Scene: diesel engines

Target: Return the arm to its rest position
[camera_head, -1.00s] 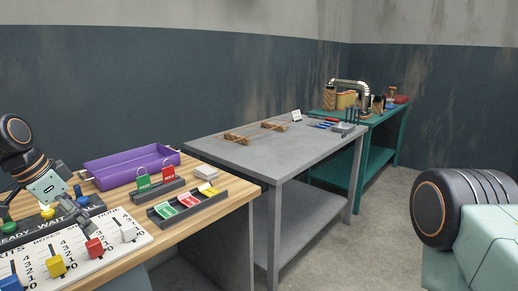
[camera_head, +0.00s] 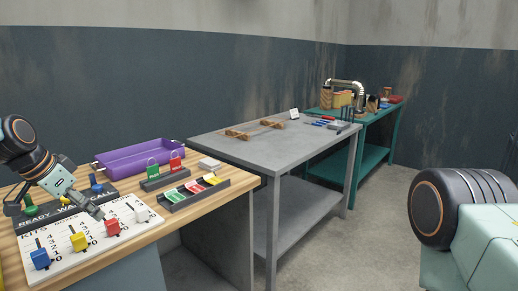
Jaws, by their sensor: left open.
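My left gripper (camera_head: 80,200) comes in from the left over the wooden workbench. It is open, with nothing seen between its fingers, and it hangs above the panels, apart from the knobs as far as I can tell. Below it lies a white slider panel (camera_head: 70,262) with blue (camera_head: 40,259), yellow (camera_head: 79,241), red (camera_head: 112,228) and white (camera_head: 142,214) knobs. Behind is a dark READY WAIT CALL panel (camera_head: 48,222) with green, yellow and blue knobs, partly hidden by the gripper. My right gripper is not in view; only part of my own arm shows at the right.
A purple tray (camera_head: 140,158), a stand with green and red tags (camera_head: 165,176), and a dark tray of coloured pieces (camera_head: 193,192) sit on the wooden bench (camera_head: 195,222). A grey table (camera_head: 262,150) and a teal table (camera_head: 375,117) stand beyond. Floor is open at the right.

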